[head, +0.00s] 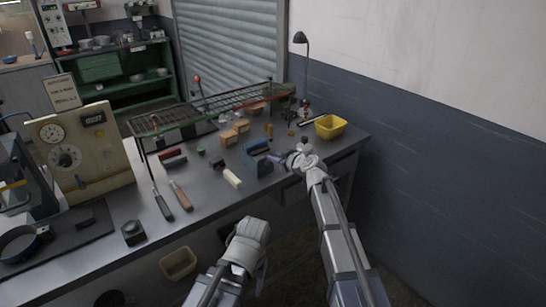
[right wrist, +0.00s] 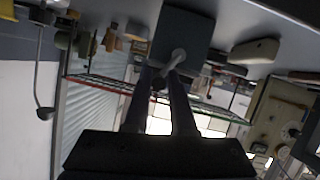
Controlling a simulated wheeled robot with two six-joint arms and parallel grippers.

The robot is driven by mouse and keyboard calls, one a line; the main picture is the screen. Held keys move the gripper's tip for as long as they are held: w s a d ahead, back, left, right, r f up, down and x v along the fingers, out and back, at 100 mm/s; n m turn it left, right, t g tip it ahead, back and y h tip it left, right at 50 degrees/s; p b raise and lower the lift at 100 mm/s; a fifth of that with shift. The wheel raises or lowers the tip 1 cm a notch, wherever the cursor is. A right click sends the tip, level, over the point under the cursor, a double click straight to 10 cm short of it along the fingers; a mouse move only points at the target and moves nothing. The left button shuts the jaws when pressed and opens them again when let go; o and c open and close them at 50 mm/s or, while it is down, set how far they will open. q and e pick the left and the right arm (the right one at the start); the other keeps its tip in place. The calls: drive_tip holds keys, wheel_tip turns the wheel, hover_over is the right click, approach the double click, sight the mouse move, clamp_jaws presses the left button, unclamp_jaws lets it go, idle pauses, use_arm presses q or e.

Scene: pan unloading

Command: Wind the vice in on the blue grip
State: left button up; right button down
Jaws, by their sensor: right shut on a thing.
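The blue vice (head: 256,160) stands on the grey bench, near its front edge right of the middle. In the right wrist view the vice body (right wrist: 185,30) is a dark block above the fingertips. A pale crank handle (right wrist: 173,60) comes out of its face. My right gripper (head: 279,157) reaches the vice from its right side. In the right wrist view my right gripper (right wrist: 163,82) is shut on the crank handle, with its fingers either side of the handle's end. The blue grip between the jaws cannot be made out. My left arm shows low in the head view; its fingers do not show.
A wire rack (head: 215,105) spans the bench behind the vice. A cream block (head: 232,178) lies at the vice's left. Small wooden boxes (head: 229,137) stand behind it, and a yellow bin (head: 330,127) stands at the right. Two handled tools (head: 180,196) lie farther left.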

sight(271, 164)
drive_tip(key=shift+w+d+f+m+g+y+b, duration=0.3)
drive_tip(key=shift+w+d+f+m+g+y, duration=0.15)
drive_tip(key=shift+m, duration=0.55)
drive_tip(key=shift+w+d+f+m+g+y+b, duration=0.15)
drive_tip(key=shift+d+f+m+g+y+b, duration=0.1)
drive_tip(key=shift+m+y+b, duration=0.25)
drive_tip(key=m+b, duration=0.1)
drive_tip(key=f+m+y+b, duration=0.1)
drive_tip(key=shift+w+d+f+m+g+y, duration=0.15)
drive_tip(key=shift+w+d+m+g+y, duration=0.05)
drive_tip(key=shift+d+m+g+y, duration=0.1)
drive_tip(key=shift+w+f+m+y+b, duration=0.1)
drive_tip(key=shift+f+m+y+b, duration=0.4)
drive_tip(key=shift+m+b, duration=0.6)
drive_tip(key=f+m+y+b, duration=0.1)
drive_tip(key=b, duration=0.1)
drive_tip(key=shift+m+g+b, duration=0.3)
drive_tip(key=m+b, duration=0.1)
drive_tip(key=f+m+y+b, duration=0.1)
drive_tip(key=b, duration=0.1)
drive_tip(key=shift+a+m+y, duration=0.1)
drive_tip(key=shift+m+y, duration=0.15)
drive_tip(key=shift+m, duration=0.05)
drive_tip(key=shift+a+m+b, duration=0.1)
drive_tip(key=shift+m+b, duration=0.25)
drive_tip(key=shift+m, duration=0.05)
